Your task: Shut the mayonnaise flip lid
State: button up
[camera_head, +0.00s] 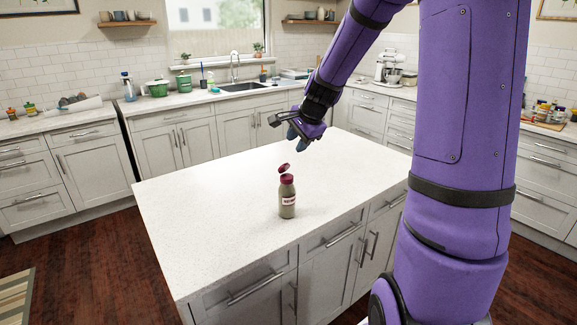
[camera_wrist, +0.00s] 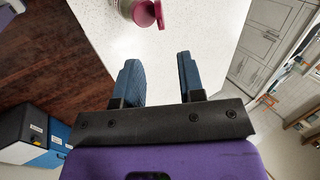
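The mayonnaise bottle (camera_head: 287,200) stands upright on the white island top. Its dark red flip lid (camera_head: 284,168) is raised open above the red cap (camera_head: 287,180). My gripper (camera_head: 291,128) is in the air above and behind the bottle, apart from it. In the wrist view the bottle (camera_wrist: 126,8) is at the top edge, partly cut off, with the pink-red lid (camera_wrist: 145,14) beside it. The two blue fingers of my gripper (camera_wrist: 160,75) are spread apart, with only the countertop between them.
The island countertop (camera_head: 210,200) is otherwise bare, with free room all round the bottle. Its edges drop to a dark wood floor (camera_head: 110,265). Back counters hold a green pot (camera_head: 158,88), a sink (camera_head: 243,87) and a mixer (camera_head: 389,68), well away from the bottle.

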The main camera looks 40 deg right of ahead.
aim_at(284, 167)
jog(key=x, duration=1)
jog(key=shift+w+f, duration=0.2)
jog(key=shift+f, duration=0.15)
grip_shut()
